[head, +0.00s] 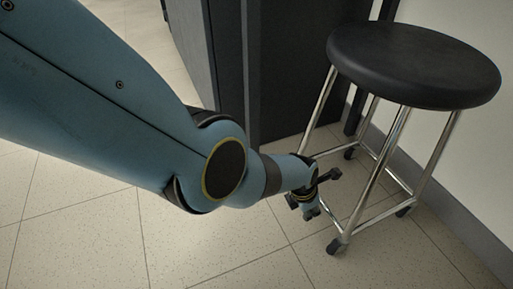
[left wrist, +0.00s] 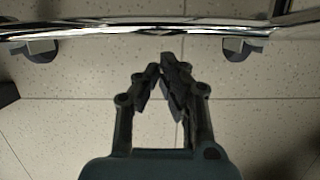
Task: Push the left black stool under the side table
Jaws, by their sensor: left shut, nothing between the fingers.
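A stool with a round black seat (head: 415,62) and chrome legs on small casters stands upright at the right of the head view. My left gripper (head: 312,208) is low beside the stool's near lower frame, close to the floor. In the left wrist view its fingers (left wrist: 163,68) are shut with nothing between them. There a chrome rail (left wrist: 130,32) of the stool runs across just beyond the fingertips, with a small gap in the picture, and two casters show below it. I cannot tell whether gripper and frame touch. No side table can be clearly made out. My right gripper is not in view.
A tall dark grey panel or cabinet (head: 290,60) stands behind and left of the stool. A white wall with a grey baseboard (head: 462,222) runs close along the stool's right. The tiled floor (head: 90,240) in front is clear.

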